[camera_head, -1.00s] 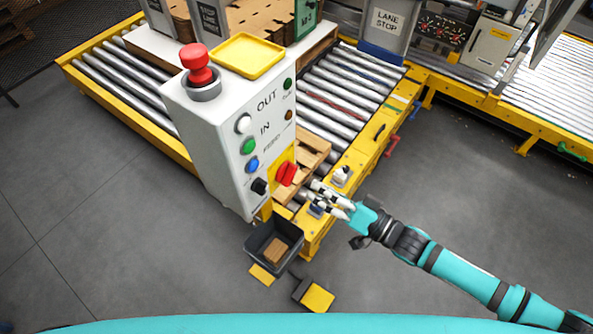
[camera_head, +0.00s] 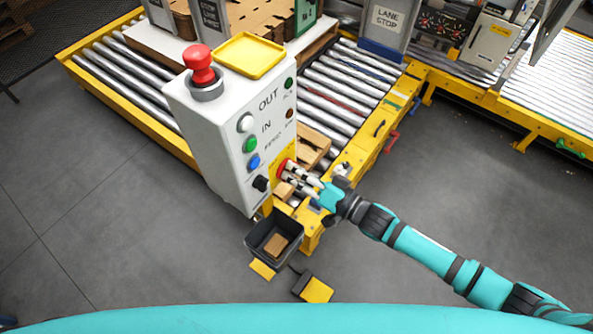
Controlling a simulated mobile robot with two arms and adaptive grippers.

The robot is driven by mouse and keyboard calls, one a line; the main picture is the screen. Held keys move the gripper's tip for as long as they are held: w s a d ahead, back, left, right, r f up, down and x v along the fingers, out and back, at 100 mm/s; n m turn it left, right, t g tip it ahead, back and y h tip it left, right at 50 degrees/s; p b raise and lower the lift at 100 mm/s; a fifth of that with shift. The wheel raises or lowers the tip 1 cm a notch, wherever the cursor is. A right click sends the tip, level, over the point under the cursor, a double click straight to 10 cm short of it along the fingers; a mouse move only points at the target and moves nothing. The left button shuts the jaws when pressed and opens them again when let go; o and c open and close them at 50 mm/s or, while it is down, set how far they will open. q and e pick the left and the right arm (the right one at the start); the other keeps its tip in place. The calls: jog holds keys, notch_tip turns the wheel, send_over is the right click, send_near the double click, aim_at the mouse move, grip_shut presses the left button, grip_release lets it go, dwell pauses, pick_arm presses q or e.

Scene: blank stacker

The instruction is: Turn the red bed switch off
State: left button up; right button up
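The red bed switch (camera_head: 281,165) is a rotary knob on a yellow plate low on the right side of the white control box (camera_head: 207,147). Only part of its red shows, as my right gripper (camera_head: 287,178) covers the rest. The gripper's fingers reach the switch from the right, one near its top and one below. I cannot tell whether they touch or grip it, nor which way the knob is turned. My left gripper is out of view.
The box also carries a red mushroom button (camera_head: 200,65), white, green and blue buttons and a black knob (camera_head: 261,183). A yellow tray (camera_head: 249,55) sits on top. Below stand a dark bin (camera_head: 260,238) and a yellow pedal (camera_head: 317,291). Rollers (camera_head: 335,95) lie behind.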

grip_shut()
jog(key=shift+n, duration=0.4)
jog(key=n, duration=0.5)
jog(key=n+b, duration=0.1)
jog(key=n, duration=1)
jog(key=shift+s+a+n+b, duration=0.25)
jog(key=shift+s+n+b, duration=0.1)
jog(key=shift+n+b, duration=0.05)
jog(key=shift+n, duration=0.3)
jog(key=o, duration=0.6)
grip_release()
